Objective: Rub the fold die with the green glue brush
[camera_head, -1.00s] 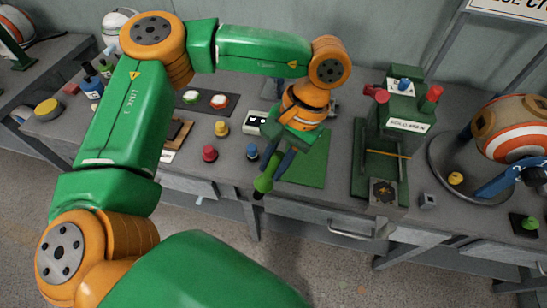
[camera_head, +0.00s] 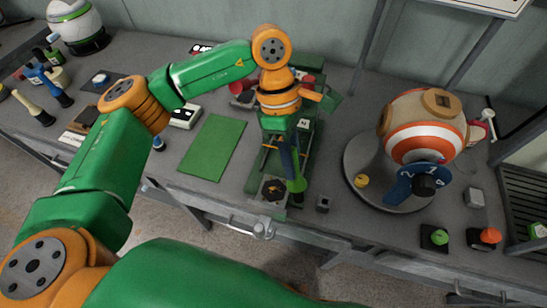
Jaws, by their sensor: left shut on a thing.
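My left gripper (camera_head: 288,150) is shut on the green glue brush (camera_head: 296,184) and holds it head down over the front part of the green press (camera_head: 251,184). The brush's dark tip is just right of a square block with a dark, gold-marked top (camera_head: 272,190), at the press's front end. This block looks like the fold die, though I cannot be sure. I cannot tell whether the brush touches it. The gripper and forearm hide much of the press behind. My right gripper is out of view.
A green mat (camera_head: 212,147) lies left of the press. A small grey cube (camera_head: 323,203) sits right of the block. Farther right is a round striped machine (camera_head: 425,130) on a grey disc, with a yellow piece (camera_head: 361,181). Several bottles and brushes stand far left.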

